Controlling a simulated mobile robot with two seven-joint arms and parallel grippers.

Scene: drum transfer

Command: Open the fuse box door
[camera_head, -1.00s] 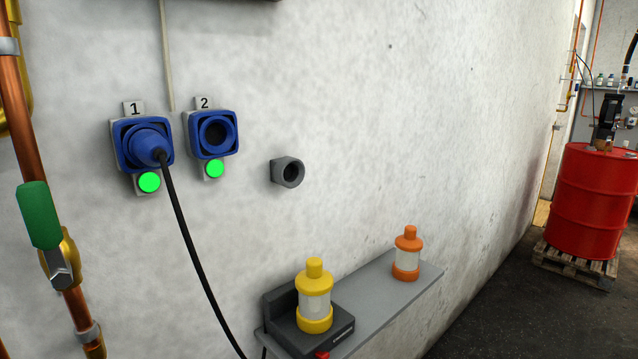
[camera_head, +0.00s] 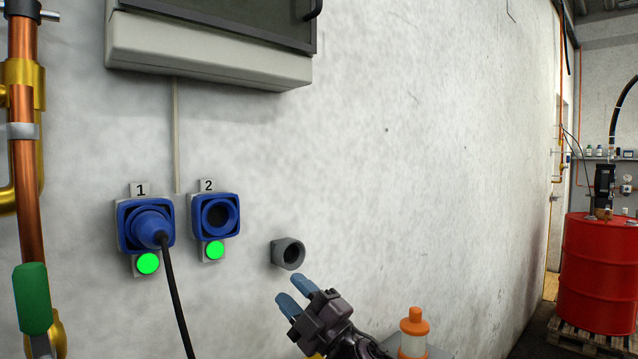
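The fuse box (camera_head: 210,52) is a light grey box on the wall at the top left, cut off by the upper edge of the picture. Its dark door (camera_head: 245,18) shows only its lower part and looks shut. A black handle (camera_head: 314,9) sits at the door's right side. My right gripper (camera_head: 292,292) is at the bottom centre, well below the fuse box and just under the grey round wall fitting. Its two blue fingertips are apart with nothing between them. My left gripper is not in view.
Blue sockets 1 (camera_head: 146,226) and 2 (camera_head: 215,216) have green lights; a black cable hangs from socket 1. Copper pipe with a green valve handle (camera_head: 32,298) runs at left. An orange-capped bottle (camera_head: 413,330) stands low. A red drum (camera_head: 598,275) is at far right.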

